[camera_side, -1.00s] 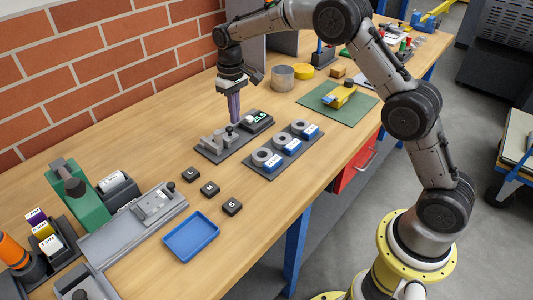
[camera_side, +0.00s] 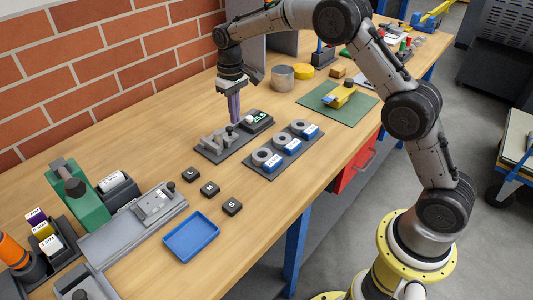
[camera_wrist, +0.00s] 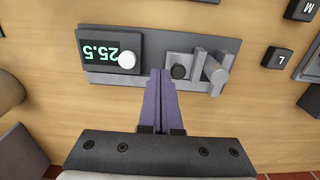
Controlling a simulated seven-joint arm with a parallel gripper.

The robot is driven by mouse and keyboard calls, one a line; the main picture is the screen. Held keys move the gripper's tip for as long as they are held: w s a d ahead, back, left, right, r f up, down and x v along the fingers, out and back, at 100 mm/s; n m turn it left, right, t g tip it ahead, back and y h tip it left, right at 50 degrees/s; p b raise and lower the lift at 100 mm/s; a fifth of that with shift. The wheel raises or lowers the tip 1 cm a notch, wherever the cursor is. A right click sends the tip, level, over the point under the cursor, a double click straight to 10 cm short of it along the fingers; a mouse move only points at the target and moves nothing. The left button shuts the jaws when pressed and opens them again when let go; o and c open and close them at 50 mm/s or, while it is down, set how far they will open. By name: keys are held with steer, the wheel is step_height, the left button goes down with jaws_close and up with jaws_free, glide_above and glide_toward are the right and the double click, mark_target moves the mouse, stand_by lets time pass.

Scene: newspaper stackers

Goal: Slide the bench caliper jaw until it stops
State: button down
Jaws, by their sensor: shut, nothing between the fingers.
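The bench caliper is a dark grey base plate (camera_side: 208,153) with grey jaws (camera_side: 214,141) at its left and a digital readout (camera_side: 259,119) at its right. In the wrist view the readout (camera_wrist: 98,50) appears upside down and shows 25.5. A black knob (camera_wrist: 179,72) stands by the grey jaw blocks and a grey cylinder (camera_wrist: 215,72). My gripper (camera_side: 236,121) has purple fingers, shut and empty, pointing down at the caliper. In the wrist view the fingertips (camera_wrist: 161,74) are between the two knobs, close to the black one; contact cannot be told.
A tray with several grey rings (camera_side: 273,163) lies just in front of the caliper. Small black lettered blocks (camera_side: 210,188) and a blue tray (camera_side: 191,237) are to the left. A green mat (camera_side: 350,114) and a grey cylinder (camera_side: 282,78) are to the right. The brick wall is behind.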

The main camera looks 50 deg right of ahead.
mark_target(234, 126)
steer(key=shift+f, duration=0.15)
steer(key=shift+f, duration=1.6)
steer(key=shift+s+a+f, duration=0.1)
steer(key=shift+a+f, duration=0.15)
steer(key=shift+a, duration=0.15)
steer(key=shift+d+r, duration=0.25)
steer(key=shift+r, duration=1.4)
steer(key=shift+d+r, duration=0.2)
steer(key=shift+r, duration=1.45)
